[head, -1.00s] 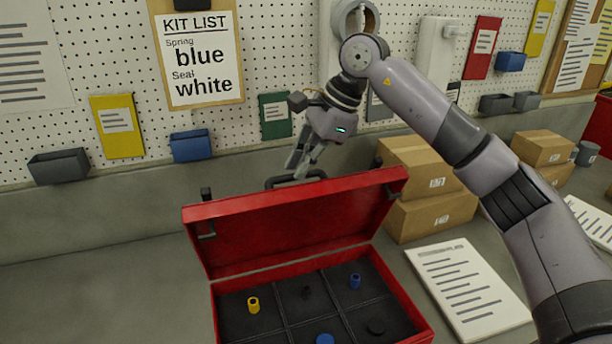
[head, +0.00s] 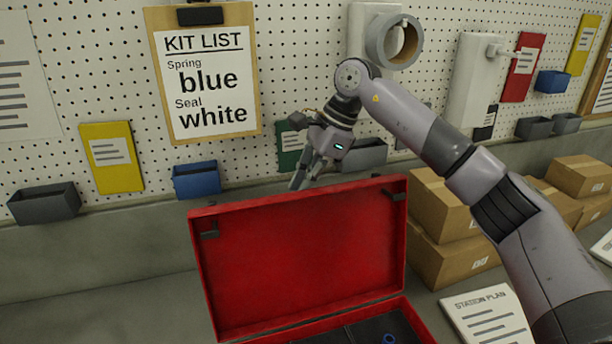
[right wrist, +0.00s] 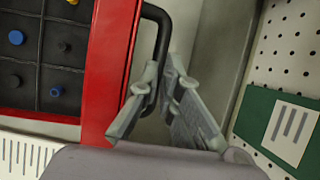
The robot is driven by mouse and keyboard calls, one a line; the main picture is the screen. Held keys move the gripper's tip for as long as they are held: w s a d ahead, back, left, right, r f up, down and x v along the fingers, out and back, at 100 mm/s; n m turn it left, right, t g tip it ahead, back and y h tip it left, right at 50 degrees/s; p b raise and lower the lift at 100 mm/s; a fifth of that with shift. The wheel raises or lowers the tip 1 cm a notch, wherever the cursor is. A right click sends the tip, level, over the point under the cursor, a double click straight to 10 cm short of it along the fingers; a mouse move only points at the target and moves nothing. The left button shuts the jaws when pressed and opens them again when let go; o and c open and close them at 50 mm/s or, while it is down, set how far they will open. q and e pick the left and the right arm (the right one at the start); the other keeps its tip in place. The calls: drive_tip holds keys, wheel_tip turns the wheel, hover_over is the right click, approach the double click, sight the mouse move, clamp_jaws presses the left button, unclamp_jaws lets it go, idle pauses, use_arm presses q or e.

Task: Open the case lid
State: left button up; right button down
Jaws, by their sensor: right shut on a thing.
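The red case lid (head: 300,262) stands raised at the back of the case, with its inner face toward me in the head view. The case body (head: 422,322) is mostly cut off at the bottom edge, with part of its dark compartment insert (head: 360,332) showing. My right gripper (head: 303,178) is behind the lid's top edge. In the right wrist view its fingers (right wrist: 152,108) are shut on the black lid handle (right wrist: 160,50), beside the red lid (right wrist: 108,70). The handle is hidden in the head view. My left gripper is out of view.
Cardboard boxes (head: 445,235) and a station plan sheet (head: 487,315) lie right of the case. Behind is a pegboard with a kit list clipboard (head: 205,75), a tape roll (head: 393,42) and small bins (head: 196,179). The counter left of the case is clear.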

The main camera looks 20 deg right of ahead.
drive_tip(key=shift+s+f+g, duration=0.15)
drive_tip(key=shift+f+g, duration=0.15)
drive_tip(key=shift+f, duration=1.25)
drive_tip(key=c, duration=1.8)
unclamp_jaws()
drive_tip(key=shift+o, duration=1)
drive_tip(key=shift+w+a+f, duration=0.15)
drive_tip(key=shift+w, duration=0.4)
drive_tip(key=shift+s, duration=0.1)
drive_tip(key=a+v, duration=0.1)
drive_tip(key=v, duration=1.3)
drive_tip(key=shift+r, duration=0.3)
